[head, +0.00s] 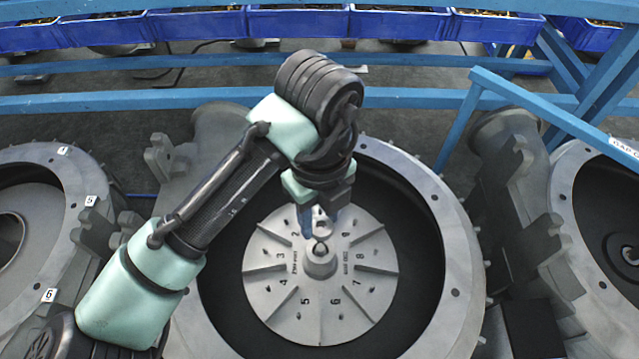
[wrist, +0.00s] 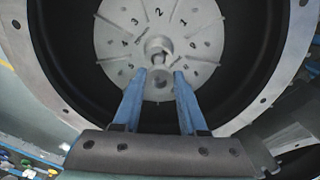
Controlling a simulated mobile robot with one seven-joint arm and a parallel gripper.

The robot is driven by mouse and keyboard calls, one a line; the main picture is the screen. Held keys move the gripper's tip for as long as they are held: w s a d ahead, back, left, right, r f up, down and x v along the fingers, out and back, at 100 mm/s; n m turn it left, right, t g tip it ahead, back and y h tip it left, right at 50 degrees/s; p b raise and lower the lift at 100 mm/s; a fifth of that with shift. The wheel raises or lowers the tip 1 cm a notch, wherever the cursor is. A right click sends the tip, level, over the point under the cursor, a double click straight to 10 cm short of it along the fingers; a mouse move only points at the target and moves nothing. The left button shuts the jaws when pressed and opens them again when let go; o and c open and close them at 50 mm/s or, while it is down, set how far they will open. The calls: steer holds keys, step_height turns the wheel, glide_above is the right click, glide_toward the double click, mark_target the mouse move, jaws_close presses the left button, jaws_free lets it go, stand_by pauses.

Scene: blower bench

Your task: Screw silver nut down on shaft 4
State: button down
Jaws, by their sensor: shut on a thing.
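My gripper (head: 320,222) points down over the finned silver impeller disc (head: 268,290) in the middle housing. Its blue fingers are shut on a small silver nut (head: 320,212). In the wrist view the nut (wrist: 161,77) sits between the fingertips (wrist: 160,74). The disc's central hub with the shaft (head: 320,262) is just in front of the fingers in the head view; in the wrist view the hub (wrist: 158,47) is just beyond the nut. The nut appears apart from the shaft and to one side of it. No label naming the shaft is readable.
The grey round housing (head: 455,290) surrounds the disc with a raised rim. Similar housings stand at left (head: 75,185) and right (head: 570,200). Blue rails (head: 420,97) and blue bins (head: 400,22) run along the back.

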mark_target(319, 246)
steer(key=shift+s+r, duration=0.1)
steer(key=shift+s, duration=0.25)
steer(key=shift+w, duration=0.2)
steer(key=shift+f+b, duration=2.15)
steer(key=shift+f, duration=0.45)
steer(key=shift+f, duration=0.15)
steer(key=shift+f+b, duration=0.25)
steer(key=shift+b, duration=0.1)
steer(key=shift+f+b, duration=0.3)
steer(key=shift+f, duration=0.05)
